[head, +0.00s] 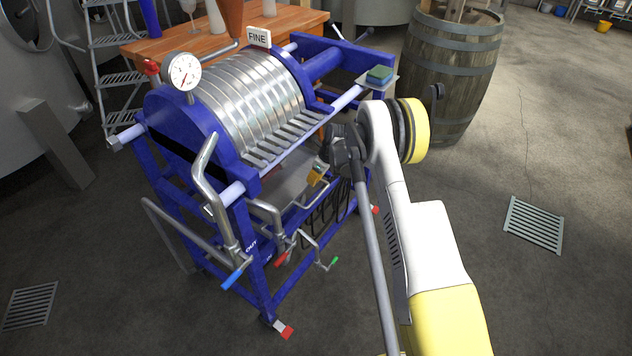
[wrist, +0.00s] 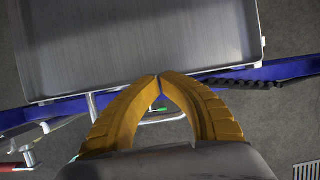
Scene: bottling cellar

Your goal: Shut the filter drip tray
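The filter drip tray (head: 282,186) is a shallow grey metal pan under the plates of the blue filter press (head: 180,124). It juts out towards my side, so it stands at least partly open. A bent grey bar, seemingly its handle (head: 314,198), shows at its front. In the wrist view the tray (wrist: 138,42) fills the upper part, its rim just beyond my fingertips. My gripper (wrist: 158,76) has its yellow fingertips together, with nothing visible between them. In the head view my gripper (head: 317,174) is at the tray's front right; contact cannot be told.
A barrel (head: 450,70) stands behind my arm. The floor at right is open, with a drain grate (head: 534,224).

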